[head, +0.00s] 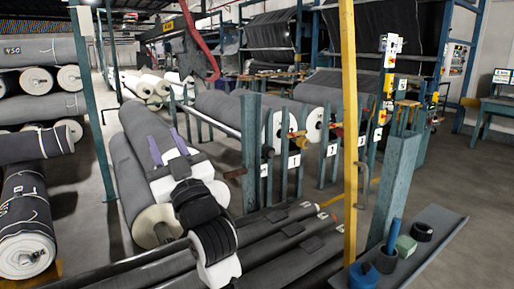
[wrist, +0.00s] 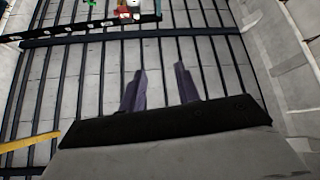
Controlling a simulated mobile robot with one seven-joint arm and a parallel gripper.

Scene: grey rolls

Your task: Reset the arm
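My gripper (head: 166,142) is in the left middle of the head view, at the end of my white and black arm. Its two purple fingers point up and away in the picture, in front of the grey rolls. In the wrist view my gripper (wrist: 159,82) shows its fingers clearly apart, with nothing between them. It is open and empty. Large grey rolls (head: 129,180) lie behind and beside my arm, partly hidden by it. I cannot tell whether the arm touches them.
A yellow post (head: 350,130) and a blue-grey post (head: 396,185) stand to the right. Dark rolls (head: 270,235) lie low in front. Dark bars (wrist: 80,70) cross the wrist view.

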